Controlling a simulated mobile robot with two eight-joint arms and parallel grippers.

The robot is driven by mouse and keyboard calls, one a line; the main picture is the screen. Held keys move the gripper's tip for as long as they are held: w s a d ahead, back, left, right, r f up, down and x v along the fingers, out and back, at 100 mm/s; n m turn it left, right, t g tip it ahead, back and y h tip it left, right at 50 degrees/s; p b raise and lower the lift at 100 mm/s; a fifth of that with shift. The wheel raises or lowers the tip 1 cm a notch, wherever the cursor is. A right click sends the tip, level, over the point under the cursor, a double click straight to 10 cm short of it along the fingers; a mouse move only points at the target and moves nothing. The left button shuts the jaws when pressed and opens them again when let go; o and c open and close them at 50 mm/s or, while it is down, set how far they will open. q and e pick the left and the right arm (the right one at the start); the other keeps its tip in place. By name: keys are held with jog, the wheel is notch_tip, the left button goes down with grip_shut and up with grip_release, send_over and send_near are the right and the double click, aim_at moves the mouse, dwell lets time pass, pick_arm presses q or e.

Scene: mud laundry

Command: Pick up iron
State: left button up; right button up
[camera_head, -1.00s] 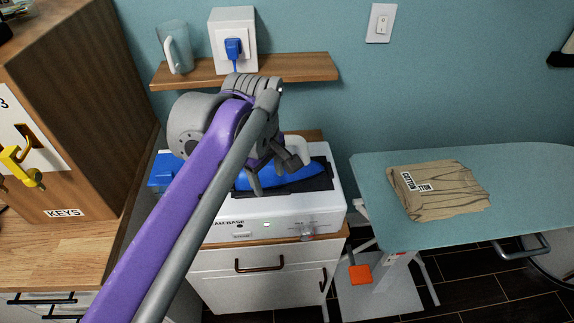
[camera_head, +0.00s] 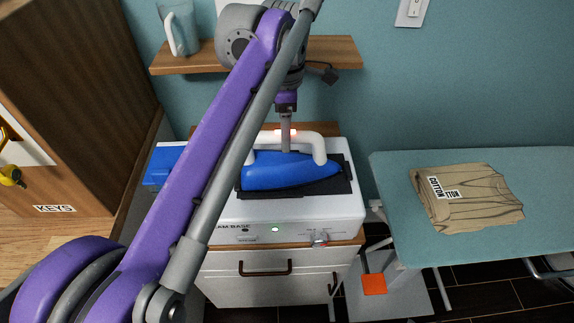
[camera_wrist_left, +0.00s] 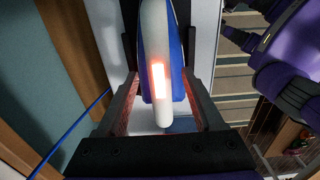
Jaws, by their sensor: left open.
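The iron (camera_head: 290,172) is blue with a white handle and rests on a dark pad on the white steam base (camera_head: 310,208). My left gripper (camera_head: 286,143) points down at the handle from above. In the left wrist view, the two dark fingers of my left gripper (camera_wrist_left: 162,75) stand apart, one on each side of the white handle (camera_wrist_left: 156,35). A bright reddish glow lies on the handle. The gripper is open, and gaps show between handle and fingers. My right gripper is not in view.
The wooden shelf (camera_head: 330,50) is above the base, with a clear jug (camera_head: 180,30) on it. A wooden cabinet (camera_head: 75,90) stands left. The ironing board (camera_head: 400,220) with folded tan cloth (camera_head: 470,205) is right. A blue cord (camera_wrist_left: 75,130) runs near the gripper.

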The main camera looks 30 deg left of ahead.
pick_arm(q)
send_over(286, 160)
jog(key=shift+f, duration=2.1)
jog(key=shift+f, duration=0.2)
grip_shut()
